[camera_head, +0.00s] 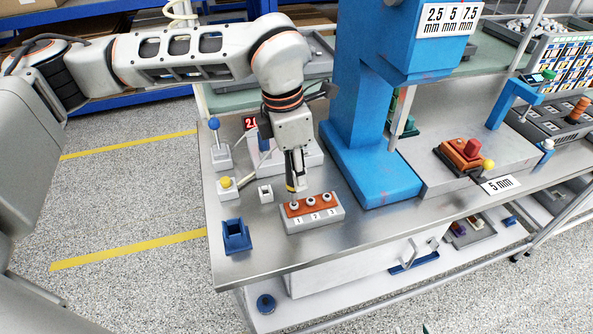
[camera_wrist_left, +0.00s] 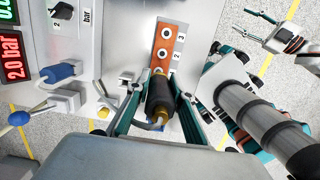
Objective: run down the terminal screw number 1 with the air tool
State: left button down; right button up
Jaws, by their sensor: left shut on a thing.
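My left gripper (camera_head: 294,187) is shut on the dark air tool (camera_wrist_left: 159,95), seen between its green fingers in the left wrist view. The tool points down at the terminal block (camera_head: 316,222), over its left end at screw number 1. I cannot tell whether the tip touches the screw. Screws number 2 (camera_head: 312,200) and number 3 (camera_head: 329,197) are uncovered on the orange top. My right gripper (camera_wrist_left: 232,30) appears open and empty in that view, away from the block.
A blue holder (camera_head: 236,236) stands left of the block on the metal bench. A red display (camera_wrist_left: 13,58) reads 2.0 bar. The large blue press (camera_head: 372,150) stands behind right.

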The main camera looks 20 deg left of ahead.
pick_arm(q)
jog(key=shift+s+f+b, duration=0.1)
jog(key=shift+f+b, duration=0.3)
jog(key=shift+f, duration=0.05)
dwell(1.2)
jog(key=shift+r, duration=0.1)
dwell(0.6)
jog(key=shift+r, duration=0.1)
jog(key=shift+r+p, duration=1.8)
jog(key=shift+r, duration=1.8)
jog(key=shift+f, duration=0.15)
